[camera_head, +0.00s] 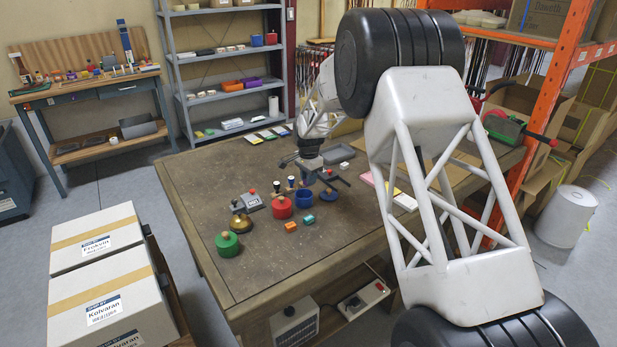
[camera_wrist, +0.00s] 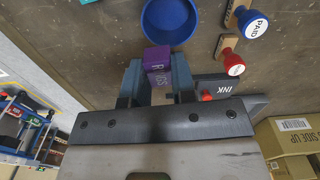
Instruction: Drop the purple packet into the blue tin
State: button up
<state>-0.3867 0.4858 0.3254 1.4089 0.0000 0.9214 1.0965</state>
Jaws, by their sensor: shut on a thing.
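The blue tin (camera_head: 304,199) stands open on the workbench, among other tins and stamps. In the wrist view its round open mouth (camera_wrist: 170,24) shows at the top and looks empty. My gripper (camera_wrist: 157,70) is shut on the purple packet (camera_wrist: 158,58), which is gripped between the two fingertips. In the wrist view the packet's far end overlaps the tin's near rim; its height above the tin is hard to tell. In the head view my gripper (camera_head: 311,174) is above and just beyond the tin, and the packet cannot be made out there.
A red tin (camera_head: 282,208) stands close left of the blue tin, and a green tin (camera_head: 227,244) further left. Orange (camera_head: 290,226) and teal (camera_head: 309,219) packets lie in front. Stamps (camera_wrist: 251,27) stand beside the tin.

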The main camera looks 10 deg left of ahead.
jog(key=o, duration=1)
jog(key=shift+r, duration=0.15)
jog(key=shift+r, duration=3.75)
